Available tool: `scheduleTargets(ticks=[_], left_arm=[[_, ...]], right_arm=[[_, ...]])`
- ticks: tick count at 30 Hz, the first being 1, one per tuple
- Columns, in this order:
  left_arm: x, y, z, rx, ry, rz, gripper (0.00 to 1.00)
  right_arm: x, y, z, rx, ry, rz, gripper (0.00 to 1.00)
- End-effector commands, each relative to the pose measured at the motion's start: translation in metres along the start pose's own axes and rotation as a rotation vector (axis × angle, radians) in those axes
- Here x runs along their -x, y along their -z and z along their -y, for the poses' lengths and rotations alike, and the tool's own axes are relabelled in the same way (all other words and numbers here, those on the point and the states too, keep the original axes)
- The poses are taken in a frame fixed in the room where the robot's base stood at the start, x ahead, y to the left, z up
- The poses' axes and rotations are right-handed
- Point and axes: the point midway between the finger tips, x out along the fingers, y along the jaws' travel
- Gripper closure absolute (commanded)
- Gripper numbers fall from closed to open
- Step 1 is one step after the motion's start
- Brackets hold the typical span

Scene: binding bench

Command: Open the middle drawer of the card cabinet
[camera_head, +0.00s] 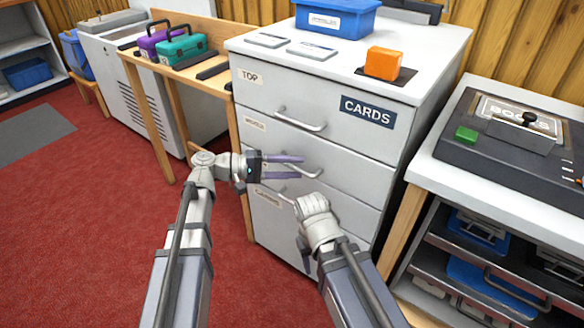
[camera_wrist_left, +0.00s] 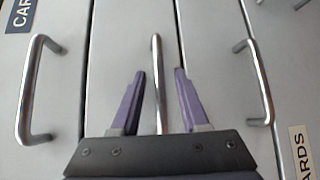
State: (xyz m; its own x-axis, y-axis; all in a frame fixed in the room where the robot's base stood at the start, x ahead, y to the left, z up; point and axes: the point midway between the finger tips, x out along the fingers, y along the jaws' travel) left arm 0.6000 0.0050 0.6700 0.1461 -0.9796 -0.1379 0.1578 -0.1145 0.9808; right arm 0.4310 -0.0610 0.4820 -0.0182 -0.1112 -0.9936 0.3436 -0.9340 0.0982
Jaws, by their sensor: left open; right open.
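The card cabinet (camera_head: 290,90) is white, with a dark CARDS plate and several drawers, all looking closed. The middle drawer's metal bar handle (camera_head: 310,174) is partly hidden by my left gripper (camera_head: 282,165) in the head view. In the left wrist view, the left gripper (camera_wrist_left: 158,95) is open, one purple finger on each side of the middle handle (camera_wrist_left: 156,65). The fingers look apart from the bar. My right gripper (camera_head: 303,243) is lower, in front of the lower drawers. Its fingers are mostly hidden by its own wrist.
The top drawer's handle (camera_head: 300,122) sits above the left gripper. A blue bin (camera_head: 335,18) and an orange block (camera_head: 384,63) stand on the cabinet. A wooden table (camera_head: 150,72) with toolboxes is left; a bench with a dark machine (camera_head: 500,150) is right.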

Motion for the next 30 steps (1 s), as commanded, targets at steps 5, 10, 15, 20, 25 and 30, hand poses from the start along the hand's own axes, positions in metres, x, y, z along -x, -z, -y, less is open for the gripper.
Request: scheduleTargets(ticks=[5,10,15,20,25,30], left_arm=[[0.0002,-0.0001,0.0000,0.000,0.000,0.000,0.63],[0.0003,-0.0001,0.0000,0.000,0.000,0.000,0.82],[0.0003,-0.0001,0.0001,0.000,0.000,0.000,1.00],[0.0003,-0.0001,0.0001,0.000,0.001,0.000,1.00],[0.0004,-0.0001,0.0002,0.000,0.001,0.000,1.00],[0.0004,-0.0001,0.0003,0.000,0.001,0.000,1.00]], right_arm=[[0.0001,0.0000,0.0000,0.000,0.000,0.000,0.50],[0.0001,0.0000,0.0000,0.000,0.000,0.000,0.50],[0.0000,0.0000,0.0000,0.000,0.000,0.000,0.50],[0.0000,0.0000,0.0000,0.000,0.000,0.000,0.50],[0.0000,0.0000,0.0000,0.000,0.000,0.000,0.50],[0.0000,0.0000,0.0000,0.000,0.000,0.000,0.50]])
